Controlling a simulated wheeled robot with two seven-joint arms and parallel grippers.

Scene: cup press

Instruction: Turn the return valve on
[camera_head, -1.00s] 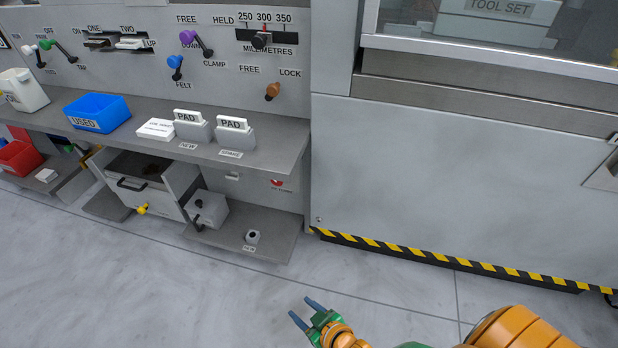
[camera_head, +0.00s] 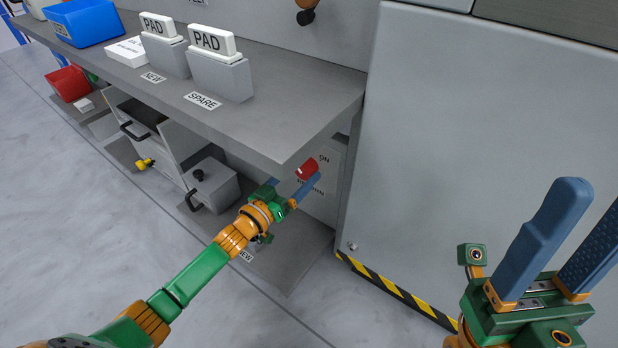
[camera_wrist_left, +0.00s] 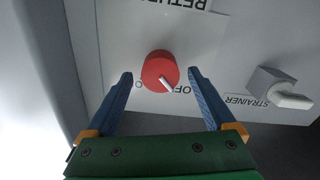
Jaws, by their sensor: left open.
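The return valve is a round red knob (camera_head: 307,169) with a white pointer mark, on a pale panel under the bench. It also shows in the left wrist view (camera_wrist_left: 160,72), beside upside-down lettering that reads in part "RETU" and "OF"; the pointer lies toward the "OF" lettering. My left gripper (camera_head: 296,186) is open, reaching under the bench edge. In the left wrist view its blue fingers (camera_wrist_left: 163,82) stand on either side of the knob, with gaps visible on both sides. My right gripper (camera_head: 585,215) is open and empty at the lower right.
The bench edge (camera_head: 300,150) overhangs close above my left gripper. A grey strainer handle (camera_wrist_left: 285,92) is right of the knob in the wrist view. A grey box (camera_head: 212,185) stands on the lower shelf. The cabinet (camera_head: 450,130) is at right.

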